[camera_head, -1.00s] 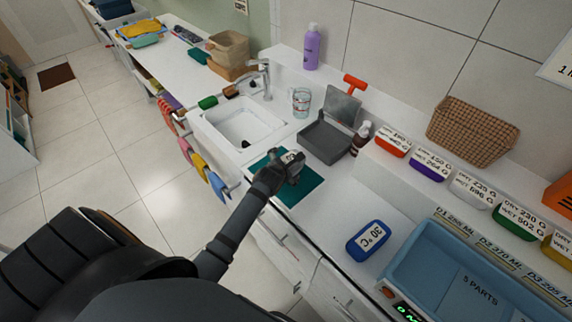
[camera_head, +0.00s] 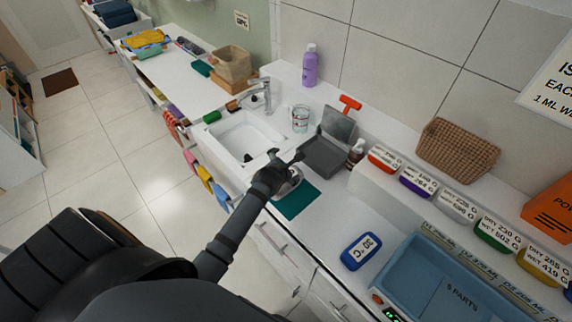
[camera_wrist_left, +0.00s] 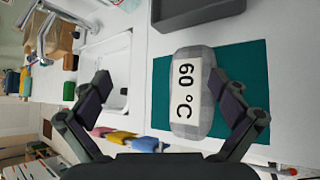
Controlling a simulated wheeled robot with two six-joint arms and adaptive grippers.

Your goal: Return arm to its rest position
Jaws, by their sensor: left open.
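My left gripper (camera_head: 284,160) is open and empty in the head view, reaching in above the teal mat (camera_head: 297,204) at the counter's front edge. A grey, rounded block (camera_head: 291,186) lies on the mat, partly hidden by the gripper. In the left wrist view the open fingers (camera_wrist_left: 160,92) stand wide apart. The grey block (camera_wrist_left: 187,92) there carries a white "60 °C" label and lies on the teal mat (camera_wrist_left: 245,75). The right finger overlaps the block's edge in that picture, but the block looks ungripped. My right gripper is not in view.
A sink (camera_head: 243,136) with a faucet lies behind the gripper. An open grey box (camera_head: 323,157), a glass (camera_head: 300,118) and a brown bottle (camera_head: 356,153) stand close by. A blue "30 °C" block (camera_head: 361,251) and a blue basin (camera_head: 425,275) lie to the right.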

